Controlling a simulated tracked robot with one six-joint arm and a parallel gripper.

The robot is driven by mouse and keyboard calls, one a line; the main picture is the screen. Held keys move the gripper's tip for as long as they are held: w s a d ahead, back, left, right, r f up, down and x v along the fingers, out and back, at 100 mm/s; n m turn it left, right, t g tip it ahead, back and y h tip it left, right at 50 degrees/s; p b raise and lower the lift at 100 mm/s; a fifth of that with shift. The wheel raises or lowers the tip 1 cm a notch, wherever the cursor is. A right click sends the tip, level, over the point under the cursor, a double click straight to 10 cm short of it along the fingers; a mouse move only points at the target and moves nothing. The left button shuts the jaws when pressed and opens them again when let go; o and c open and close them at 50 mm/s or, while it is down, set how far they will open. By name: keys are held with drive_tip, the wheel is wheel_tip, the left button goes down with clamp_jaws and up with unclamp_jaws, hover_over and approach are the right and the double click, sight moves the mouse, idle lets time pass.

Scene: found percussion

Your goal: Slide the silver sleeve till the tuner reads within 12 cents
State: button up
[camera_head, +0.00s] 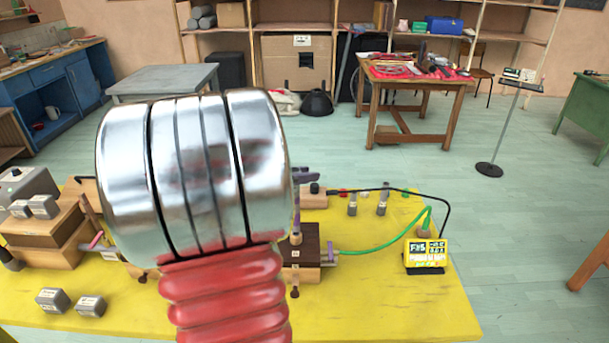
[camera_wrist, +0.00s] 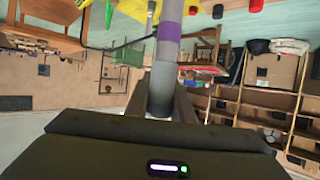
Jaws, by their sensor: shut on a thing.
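The yellow tuner (camera_head: 427,252) stands at the right end of the yellow table. Its dark display shows a note name like F#5 and small digits too fine to read surely. A green cable joins it to a brown wooden block (camera_head: 303,245). In the wrist view my gripper (camera_wrist: 160,103) is shut around the lower end of a grey tube (camera_wrist: 162,85) with a purple band (camera_wrist: 171,32). I cannot tell whether this grey part is the silver sleeve. In the head view my own arm hides the gripper and most of the table's middle.
The yellow table (camera_head: 370,310) is bare at its front right. Wooden blocks (camera_head: 45,235) stand at the left, with small grey weights (camera_head: 70,302) in front. Two grey cylinders (camera_head: 368,203) stand at the back. A black cable arches over to the tuner.

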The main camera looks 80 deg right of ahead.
drive_tip(key=shift+r, duration=0.6)
idle(0.3)
drive_tip(key=o, duration=1.1)
drive_tip(key=v, duration=1.3)
drive_tip(key=shift+w+a+r, duration=0.2)
drive_tip(key=shift+w+a, duration=0.05)
